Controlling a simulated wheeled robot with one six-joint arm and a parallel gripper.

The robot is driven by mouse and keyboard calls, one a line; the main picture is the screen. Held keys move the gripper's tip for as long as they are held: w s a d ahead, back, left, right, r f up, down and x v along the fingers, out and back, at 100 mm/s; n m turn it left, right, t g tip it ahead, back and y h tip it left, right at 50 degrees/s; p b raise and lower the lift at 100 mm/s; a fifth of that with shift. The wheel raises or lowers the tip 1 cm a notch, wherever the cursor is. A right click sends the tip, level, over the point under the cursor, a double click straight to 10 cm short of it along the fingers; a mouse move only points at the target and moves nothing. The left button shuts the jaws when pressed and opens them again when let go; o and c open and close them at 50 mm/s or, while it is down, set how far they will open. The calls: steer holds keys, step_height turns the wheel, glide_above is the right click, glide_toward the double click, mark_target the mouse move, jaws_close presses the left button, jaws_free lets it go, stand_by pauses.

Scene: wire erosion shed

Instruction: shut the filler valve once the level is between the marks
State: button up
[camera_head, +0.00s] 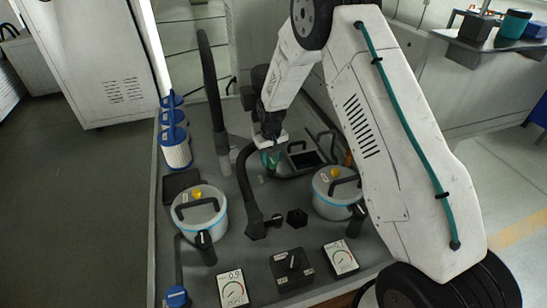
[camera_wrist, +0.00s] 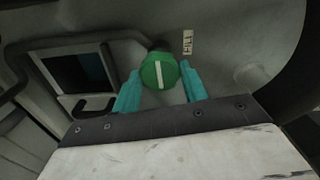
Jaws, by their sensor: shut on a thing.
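The filler valve is a round green knob (camera_wrist: 160,71) with a white line across its face, beside a "FILL" label (camera_wrist: 188,42) in the wrist view. The line runs nearly upright in that picture. My gripper (camera_wrist: 159,80) has its teal fingers on both sides of the knob, shut on it. In the head view my gripper (camera_head: 270,157) reaches down at the back of the bench, and it mostly hides the knob. A dark window in a grey frame (camera_wrist: 82,76) lies left of the knob; I cannot make out a level or marks in it.
On the bench, two lidded pots (camera_head: 198,213) (camera_head: 335,193) stand in front of my gripper. Blue-capped filters (camera_head: 175,148) stand left. A dark upright hose (camera_head: 211,85) rises behind.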

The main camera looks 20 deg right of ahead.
mark_target(272, 160)
stand_by(0.4)
steer(key=o, duration=1)
step_height(272, 160, up, 8)
steer(key=shift+f, duration=0.1)
